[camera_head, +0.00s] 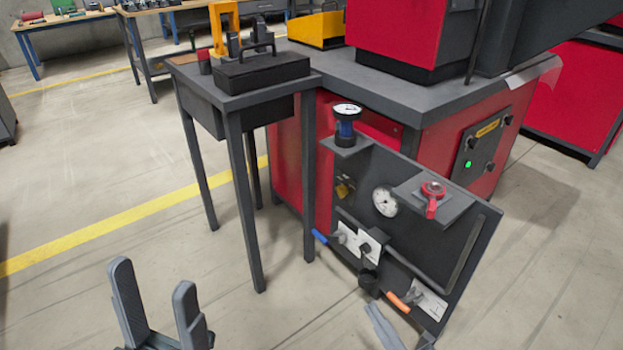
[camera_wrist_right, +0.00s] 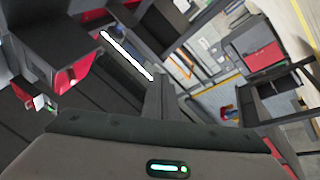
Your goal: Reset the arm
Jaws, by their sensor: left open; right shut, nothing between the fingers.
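My left gripper (camera_head: 155,290) stands at the bottom left of the head view. Its two grey fingers point up, wide apart, with only floor between them. My right gripper (camera_head: 382,326) shows only in part at the bottom edge, just below the lower edge of the black valve panel (camera_head: 440,240). Its fingers look together and hold nothing. Whether it touches the panel cannot be told. In the right wrist view the grey housing of my right gripper fills the bottom, and the fingers (camera_wrist_right: 159,95) rise as a dark shape.
The panel carries gauges, a red valve (camera_head: 433,192), a blue handle (camera_head: 320,237) and an orange handle (camera_head: 397,302). A dark table (camera_head: 180,68) and a red machine (camera_head: 285,165) stand behind. The floor (camera_head: 90,180) at the left is clear.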

